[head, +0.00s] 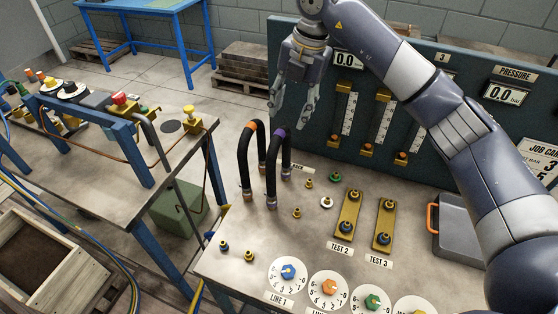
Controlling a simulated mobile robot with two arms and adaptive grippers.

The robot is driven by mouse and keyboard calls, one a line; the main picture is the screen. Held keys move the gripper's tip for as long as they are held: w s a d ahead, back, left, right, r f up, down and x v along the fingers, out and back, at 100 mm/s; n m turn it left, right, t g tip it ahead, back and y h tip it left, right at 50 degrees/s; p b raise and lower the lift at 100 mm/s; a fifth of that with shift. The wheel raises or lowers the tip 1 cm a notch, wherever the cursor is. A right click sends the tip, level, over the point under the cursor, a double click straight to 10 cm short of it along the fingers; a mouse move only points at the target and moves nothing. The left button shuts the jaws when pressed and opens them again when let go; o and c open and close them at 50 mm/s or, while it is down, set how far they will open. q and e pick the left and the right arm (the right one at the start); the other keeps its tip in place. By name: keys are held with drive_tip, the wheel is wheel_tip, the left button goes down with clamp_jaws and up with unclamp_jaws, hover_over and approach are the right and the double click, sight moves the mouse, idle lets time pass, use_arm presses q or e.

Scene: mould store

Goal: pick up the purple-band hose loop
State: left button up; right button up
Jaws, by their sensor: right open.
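The purple-band hose loop (272,163) is a black arch with a purple band near its top. It stands upright on the bench near its left end. An orange-band hose loop (244,156) stands close beside it on the left. My right gripper (291,118) hangs above and slightly to the right of the purple-band loop, fingers pointing down. It is open and looks empty. I cannot tell the exact gap between its fingertips and the hose. My left gripper is not in view.
The bench top (240,262) carries several small fittings, dials and two brass bars (346,216) labelled TEST. A dark panel (440,62) with flow gauges stands behind. A grey case (463,226) lies at right. Another bench (160,150) with valves stands at left.

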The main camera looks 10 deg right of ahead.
sight(281, 130)
drive_tip(key=f, duration=0.3)
drive_tip(key=shift+w+a+p, duration=0.2)
drive_tip(key=shift+a+p, duration=0.05)
drive_tip(key=shift+p, duration=0.1)
drive_tip(key=shift+w+a+f+p, duration=0.1)
drive_tip(key=shift+a+f+p, duration=0.15)
drive_tip(key=shift+f+p, duration=0.35)
drive_tip(key=f, duration=0.1)
drive_tip(key=f+p, duration=0.1)
drive_tip(key=a+f, duration=0.1)
drive_tip(key=shift+w+f+p, duration=0.15)
drive_tip(key=shift+w+p, duration=0.1)
drive_tip(key=shift+p, duration=0.05)
drive_tip(key=shift+w+f, duration=0.1)
drive_tip(key=shift+f, duration=0.3)
clamp_jaws()
